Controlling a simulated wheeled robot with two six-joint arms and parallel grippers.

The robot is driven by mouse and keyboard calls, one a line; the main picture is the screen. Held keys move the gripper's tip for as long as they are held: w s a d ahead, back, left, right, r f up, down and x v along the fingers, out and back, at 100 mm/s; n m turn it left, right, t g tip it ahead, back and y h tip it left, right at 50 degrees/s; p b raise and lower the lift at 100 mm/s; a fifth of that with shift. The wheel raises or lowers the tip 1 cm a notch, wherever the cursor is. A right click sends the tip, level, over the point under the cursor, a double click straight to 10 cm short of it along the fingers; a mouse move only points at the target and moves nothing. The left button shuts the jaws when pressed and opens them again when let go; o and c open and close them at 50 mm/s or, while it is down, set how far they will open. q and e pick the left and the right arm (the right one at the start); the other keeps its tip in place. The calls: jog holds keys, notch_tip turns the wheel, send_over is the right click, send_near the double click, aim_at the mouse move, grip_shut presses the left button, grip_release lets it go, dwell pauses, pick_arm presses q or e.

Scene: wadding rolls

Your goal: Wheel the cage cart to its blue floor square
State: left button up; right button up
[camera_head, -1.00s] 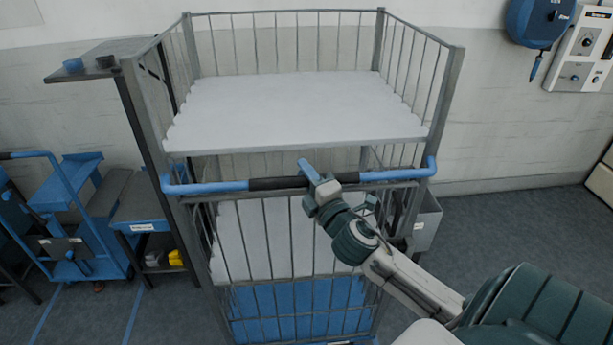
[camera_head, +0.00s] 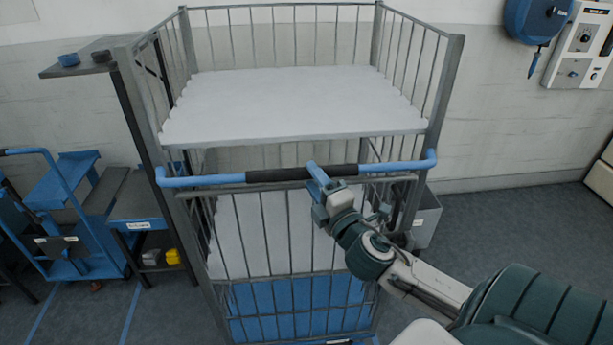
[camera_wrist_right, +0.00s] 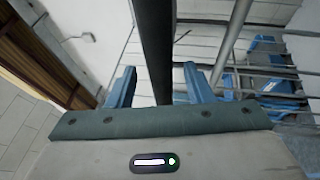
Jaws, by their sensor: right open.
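The cage cart (camera_head: 437,95) is a tall grey wire cage with white wadding (camera_head: 290,103) on its upper deck, more white inside lower down, and a blue panel (camera_head: 262,300) near its bottom. Its blue handlebar (camera_head: 210,181) with a black grip (camera_head: 275,175) crosses the near side. My right gripper (camera_head: 319,176) is at the right part of the black grip. In the right wrist view the dark bar (camera_wrist_right: 155,45) passes between the open blue fingers (camera_wrist_right: 160,85), with gaps on both sides. My left gripper is out of view. Blue lines (camera_head: 131,312) mark the floor at lower left; no whole square shows.
A blue trolley (camera_head: 70,235) and a small bench with yellow and grey items (camera_head: 140,218) stand left of the cart. A grey bin (camera_head: 425,218) is at its right rear. The wall is close behind. Floor at the right is clear.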

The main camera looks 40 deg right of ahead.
jog(key=b+v, duration=0.1)
jog(key=v, duration=0.5)
jog(key=shift+s, duration=0.2)
dwell(0.7)
